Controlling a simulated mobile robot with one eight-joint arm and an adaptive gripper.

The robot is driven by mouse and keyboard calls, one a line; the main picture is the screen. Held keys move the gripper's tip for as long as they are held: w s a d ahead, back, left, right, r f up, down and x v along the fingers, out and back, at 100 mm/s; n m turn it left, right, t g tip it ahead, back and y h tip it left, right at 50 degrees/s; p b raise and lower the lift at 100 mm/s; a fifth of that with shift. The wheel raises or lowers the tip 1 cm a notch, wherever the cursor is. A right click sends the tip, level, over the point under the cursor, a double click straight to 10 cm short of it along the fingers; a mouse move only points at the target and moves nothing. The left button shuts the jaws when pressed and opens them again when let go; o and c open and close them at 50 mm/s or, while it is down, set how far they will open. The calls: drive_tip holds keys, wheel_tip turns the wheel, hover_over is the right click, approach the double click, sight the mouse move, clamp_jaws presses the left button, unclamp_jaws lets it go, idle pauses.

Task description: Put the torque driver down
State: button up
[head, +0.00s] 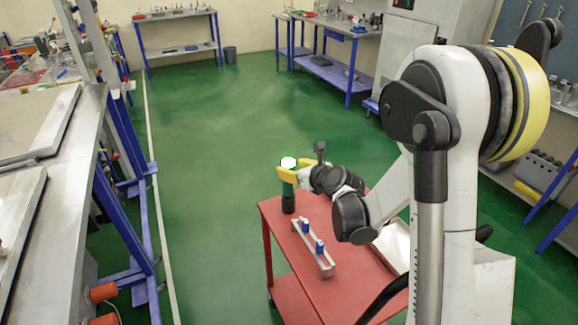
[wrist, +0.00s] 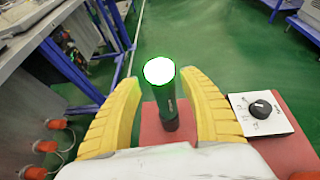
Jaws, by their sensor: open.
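The torque driver (wrist: 167,110), a dark green and black cylinder with a white top, stands upright near a corner of the red cart top (head: 280,225). It also shows in the head view (head: 288,190), where my gripper (head: 289,172) is around its upper part. In the wrist view my gripper (wrist: 163,88) has its two yellow fingers open, one on each side of the driver. A gap shows between the driver and each finger. The driver's lower end meets the red surface and seems to rest on it.
A rack with blue-topped pieces (head: 318,246) stands on the cart near the driver. A white panel with a black knob (wrist: 262,112) lies right of the fingers in the wrist view. A pale tray (head: 394,244) is beside my arm. A metal workbench (head: 60,190) stands left, across open green floor.

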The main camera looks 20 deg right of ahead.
drive_tip(key=s+r+n+g+h+p, duration=0.1)
drive_tip(key=s+r+n, duration=0.4)
drive_tip(key=s+n, duration=1.1)
drive_tip(key=s+r+n+g+h, duration=0.2)
drive_tip(key=s+r+n+g, duration=0.2)
drive_tip(key=s+n, duration=1.2)
drive_tip(key=shift+s+a+r+n+g+p, duration=0.35)
drive_tip(key=shift+s+r, duration=0.3)
drive_tip(key=shift+r, duration=0.3)
drive_tip(key=shift+f+b, duration=0.7)
drive_tip(key=shift+b, duration=0.05)
